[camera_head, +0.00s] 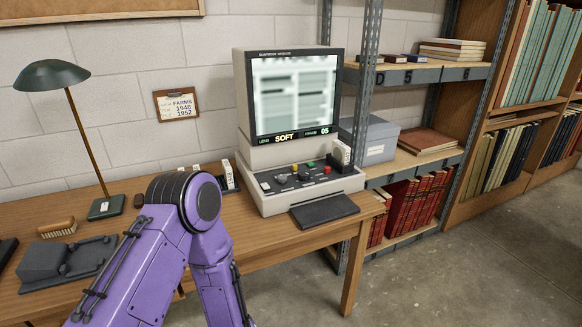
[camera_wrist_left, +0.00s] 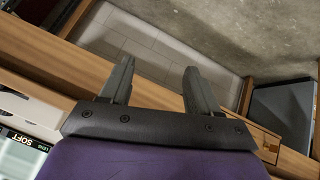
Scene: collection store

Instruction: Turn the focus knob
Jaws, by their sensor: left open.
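The reader (camera_head: 244,100) stands on the wooden table. Its screen (camera_head: 293,95) shows a blurred page, with the word SOFT below it. Its sloping control panel (camera_head: 272,187) carries several small knobs and buttons, including red and green ones. Which one is the focus knob I cannot tell at this size. My purple left arm rises in front of the table, left of the panel, and its gripper is out of sight in the head view. In the left wrist view my left gripper (camera_wrist_left: 159,67) is open and empty, fingers apart, with part of the reader's screen upside down at the left edge.
The wooden table (camera_head: 262,252) also holds a green lamp (camera_head: 104,207), a brush (camera_head: 57,229) and a grey device (camera_head: 60,262) at the left. A dark flat plate (camera_head: 324,211) lies before the panel. A metal shelf (camera_head: 413,75) stands close to the right. The floor ahead is clear.

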